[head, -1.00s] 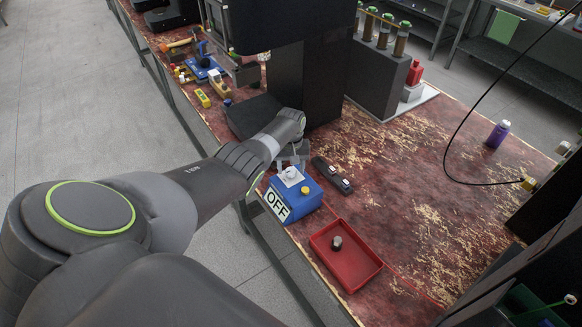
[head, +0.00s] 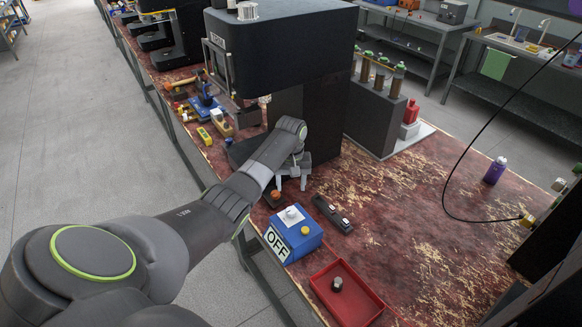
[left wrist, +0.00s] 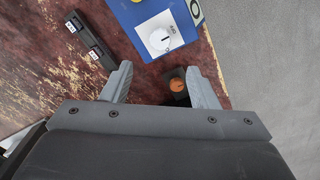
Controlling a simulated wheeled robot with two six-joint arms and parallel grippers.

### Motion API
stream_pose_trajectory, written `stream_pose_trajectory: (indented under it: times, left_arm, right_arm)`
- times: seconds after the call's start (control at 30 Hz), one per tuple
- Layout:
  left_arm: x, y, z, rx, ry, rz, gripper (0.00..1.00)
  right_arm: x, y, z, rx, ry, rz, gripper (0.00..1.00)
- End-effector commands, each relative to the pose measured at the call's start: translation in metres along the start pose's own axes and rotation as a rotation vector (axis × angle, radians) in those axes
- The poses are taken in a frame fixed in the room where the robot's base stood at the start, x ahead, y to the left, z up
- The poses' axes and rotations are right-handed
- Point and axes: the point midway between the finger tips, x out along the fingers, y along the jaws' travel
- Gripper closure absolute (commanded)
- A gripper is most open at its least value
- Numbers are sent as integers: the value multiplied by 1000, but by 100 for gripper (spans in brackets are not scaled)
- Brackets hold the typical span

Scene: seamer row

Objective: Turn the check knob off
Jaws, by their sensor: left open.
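A blue box (head: 298,236) with a white "OFF" sign (head: 277,244) stands at the table's near edge. On its top are a white knob (head: 292,212) on a pale plate and a yellow button (head: 305,230). The left wrist view shows the white knob (left wrist: 160,39) with a small dark mark; its exact setting is hard to read. My left gripper (head: 291,183) is open and empty just beyond the box, apart from the knob. In the left wrist view its fingers (left wrist: 162,86) straddle a small dark block with an orange top (left wrist: 177,85). My right gripper is not in view.
A red tray (head: 347,293) holding a grey knob-like piece (head: 337,284) is in front. A large black machine (head: 280,45) rises behind. The table's right middle is mostly clear.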

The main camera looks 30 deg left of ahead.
Motion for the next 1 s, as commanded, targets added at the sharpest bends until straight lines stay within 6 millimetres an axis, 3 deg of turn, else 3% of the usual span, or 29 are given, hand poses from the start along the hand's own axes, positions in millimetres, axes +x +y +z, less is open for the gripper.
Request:
stream_pose_trajectory:
  times: [0.2,0.4,1.0]
  left_arm:
    - [-40,0,-1,0,4,1,46]
    - [-60,0,0,-1,1,0,46]
    - [-62,0,0,0,0,-1,46]
  right_arm:
    - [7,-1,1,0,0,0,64]
    - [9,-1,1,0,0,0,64]
    - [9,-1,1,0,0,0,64]
